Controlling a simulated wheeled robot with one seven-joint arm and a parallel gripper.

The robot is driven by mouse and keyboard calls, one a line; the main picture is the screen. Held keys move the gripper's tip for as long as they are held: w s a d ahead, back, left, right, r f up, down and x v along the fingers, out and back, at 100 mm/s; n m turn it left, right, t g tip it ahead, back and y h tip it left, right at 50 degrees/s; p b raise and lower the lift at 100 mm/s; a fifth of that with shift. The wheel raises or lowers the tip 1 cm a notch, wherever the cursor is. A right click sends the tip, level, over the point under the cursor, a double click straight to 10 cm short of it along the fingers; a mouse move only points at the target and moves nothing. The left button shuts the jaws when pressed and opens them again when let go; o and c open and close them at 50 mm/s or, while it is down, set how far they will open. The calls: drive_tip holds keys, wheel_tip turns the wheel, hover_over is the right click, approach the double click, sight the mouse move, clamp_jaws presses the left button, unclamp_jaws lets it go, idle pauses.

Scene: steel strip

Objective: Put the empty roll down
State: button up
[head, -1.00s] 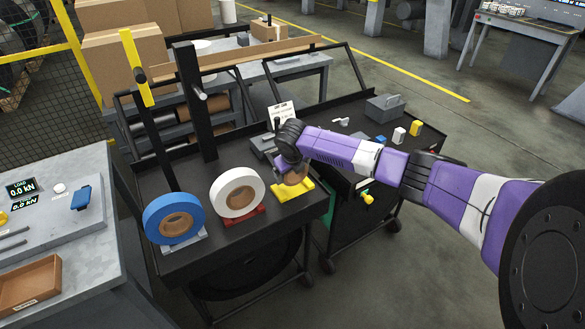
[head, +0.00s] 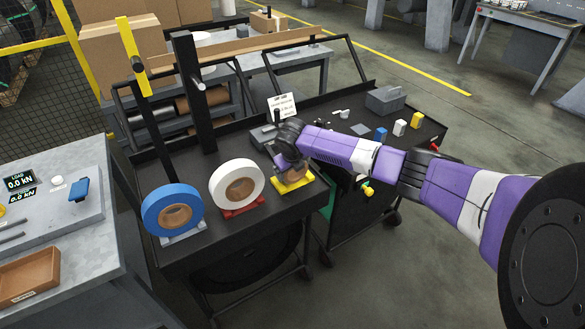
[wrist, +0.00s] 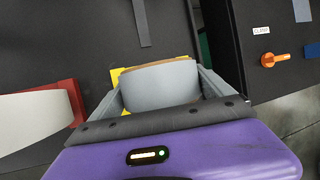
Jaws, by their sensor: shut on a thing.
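The empty roll (wrist: 160,88), a grey ring with a brown rim, sits between the two fingers of my gripper (wrist: 162,84) in the wrist view. My gripper (head: 283,163) is shut on it. In the head view the roll's brown side (head: 294,174) shows at the yellow cradle (head: 293,186), near the front edge of the black cart. The yellow cradle (wrist: 117,76) also shows just behind the roll in the wrist view. My gripper hides part of the roll, and I cannot tell whether the roll rests fully on the cradle.
A white roll (head: 225,180) on a red cradle (head: 243,207) stands just left. A blue roll (head: 152,215) stands farther left. A black upright post (head: 187,90) rises behind them. A grey toolbox (head: 385,101) and small coloured blocks (head: 399,127) sit on the cart's right part.

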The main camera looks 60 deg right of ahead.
drive_tip(key=shift+s+f, duration=0.1)
drive_tip(key=shift+f, duration=0.35)
drive_tip(key=shift+s+a+f+b, duration=0.1)
drive_tip(key=shift+a+f+b, duration=0.05)
drive_tip(key=shift+f+b, duration=0.15)
drive_tip(key=o, duration=1.2)
drive_tip(key=shift+f, duration=0.1)
drive_tip(key=shift+c, duration=0.2)
drive_tip(key=shift+a+r, duration=0.25)
drive_tip(key=shift+r, duration=0.3)
drive_tip(key=v, duration=0.7)
drive_tip(key=shift+d+r, duration=0.2)
drive_tip(key=shift+r, duration=0.35)
